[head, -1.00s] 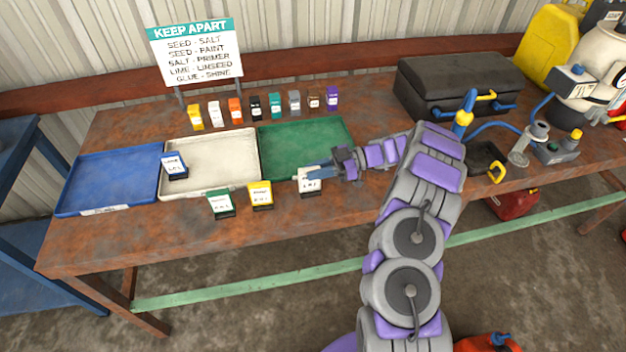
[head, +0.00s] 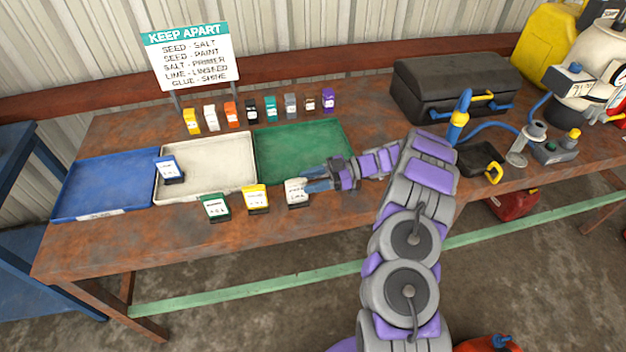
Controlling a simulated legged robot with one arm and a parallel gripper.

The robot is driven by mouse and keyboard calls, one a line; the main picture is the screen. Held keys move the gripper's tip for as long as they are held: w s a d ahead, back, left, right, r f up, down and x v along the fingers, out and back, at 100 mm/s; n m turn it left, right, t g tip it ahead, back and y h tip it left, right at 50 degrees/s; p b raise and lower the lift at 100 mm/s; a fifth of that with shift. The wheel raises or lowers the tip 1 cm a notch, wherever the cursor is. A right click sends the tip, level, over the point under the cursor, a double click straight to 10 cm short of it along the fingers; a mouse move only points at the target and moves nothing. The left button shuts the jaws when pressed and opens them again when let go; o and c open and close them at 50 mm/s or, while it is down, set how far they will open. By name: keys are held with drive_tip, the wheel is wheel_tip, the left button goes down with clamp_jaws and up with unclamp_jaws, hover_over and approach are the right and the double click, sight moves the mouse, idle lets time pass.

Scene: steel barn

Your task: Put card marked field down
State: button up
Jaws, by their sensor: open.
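A white-topped card (head: 297,191) with a dark base stands upright at the table's front edge, below the green tray (head: 338,133). My gripper (head: 314,182) is just right of it, open, its blue-grey fingers close beside or around the card; I cannot tell if they touch it. A yellow card (head: 256,198) and a green card (head: 215,207) stand in line to its left. The lettering on the cards is too small to read, so I cannot tell which is marked field.
A blue tray (head: 95,190) lies at the left. Several small coloured containers (head: 252,110) stand behind the trays. A "Keep apart" sign (head: 190,58) stands at the back. A dark case (head: 455,85) and a blue-yellow tool (head: 458,120) are at the right.

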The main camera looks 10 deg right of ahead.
drive_tip(key=shift+a+r, duration=0.15)
drive_tip(key=shift+a, duration=0.15)
drive_tip(key=d+p, duration=0.1)
drive_tip(key=d, duration=0.7)
drive_tip(key=s+a+r+m+g+h, duration=0.2)
drive_tip(key=s+a+r+m+g, duration=0.15)
drive_tip(key=a+r, duration=0.75)
drive_tip(key=s+a+r+m+g+h, duration=0.1)
drive_tip(key=s+a+r+m+h, duration=0.2)
drive_tip(key=s, duration=0.4)
drive_tip(key=s+a+r+m+g+h, duration=0.1)
drive_tip(key=s+a+r+h, duration=0.1)
drive_tip(key=s+a+r, duration=0.4)
drive_tip(key=s+d+f+m+t+h, duration=0.1)
drive_tip(key=s+d+m+h, duration=0.3)
drive_tip(key=s, duration=0.9)
drive_tip(key=s+d+f+m+t+h, duration=0.1)
drive_tip(key=s+d+m+h, duration=0.4)
drive_tip(key=s, duration=0.7)
drive_tip(key=shift+s+d+f+m+t, duration=0.35)
drive_tip(key=shift+d+m+t, duration=0.45)
drive_tip(key=shift+d, duration=0.4)
